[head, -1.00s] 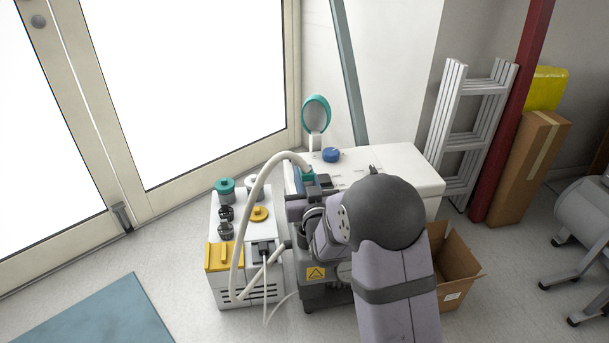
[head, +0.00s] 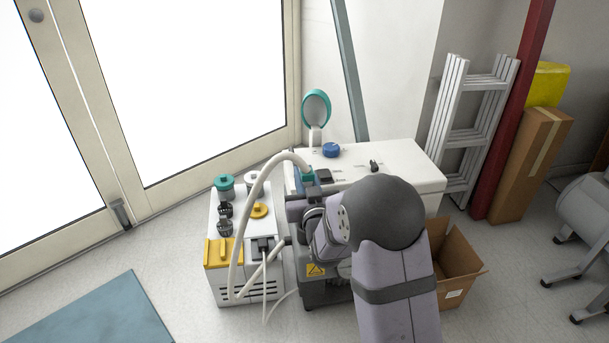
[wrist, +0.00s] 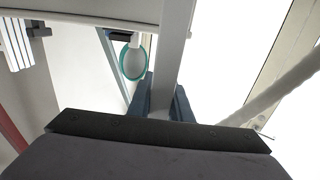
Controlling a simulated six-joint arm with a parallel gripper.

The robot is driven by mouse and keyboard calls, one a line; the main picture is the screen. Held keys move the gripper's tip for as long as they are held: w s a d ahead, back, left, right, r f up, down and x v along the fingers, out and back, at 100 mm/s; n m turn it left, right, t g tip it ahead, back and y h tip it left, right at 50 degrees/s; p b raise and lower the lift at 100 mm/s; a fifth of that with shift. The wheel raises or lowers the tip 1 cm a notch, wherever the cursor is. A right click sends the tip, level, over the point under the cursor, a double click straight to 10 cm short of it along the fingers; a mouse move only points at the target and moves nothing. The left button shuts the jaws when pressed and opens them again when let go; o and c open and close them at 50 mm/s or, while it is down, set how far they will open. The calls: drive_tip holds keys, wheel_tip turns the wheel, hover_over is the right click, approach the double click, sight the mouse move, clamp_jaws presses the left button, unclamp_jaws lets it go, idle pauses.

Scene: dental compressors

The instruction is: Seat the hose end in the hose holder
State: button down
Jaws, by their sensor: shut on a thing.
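My gripper (head: 306,192) is at this end, beside the front left edge of the larger white cabinet. In the wrist view, the blue fingers of my gripper (wrist: 167,103) are shut around a pale straight piece (wrist: 172,55), apparently the hose end. A teal-rimmed oval piece (head: 316,108) stands on a white stalk behind the cabinet; it also shows in the wrist view (wrist: 132,62). I cannot tell which part is the hose holder.
The small white unit (head: 242,283) with teal, black and yellow knobs stands left of my arm. The larger white cabinet (head: 405,160) carries a blue knob (head: 331,150). An open cardboard box (head: 455,265) is at the right. Floor is free in front of the glass door.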

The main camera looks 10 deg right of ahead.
drive_tip(key=shift+f+b, duration=0.7)
drive_tip(key=shift+f, duration=0.35)
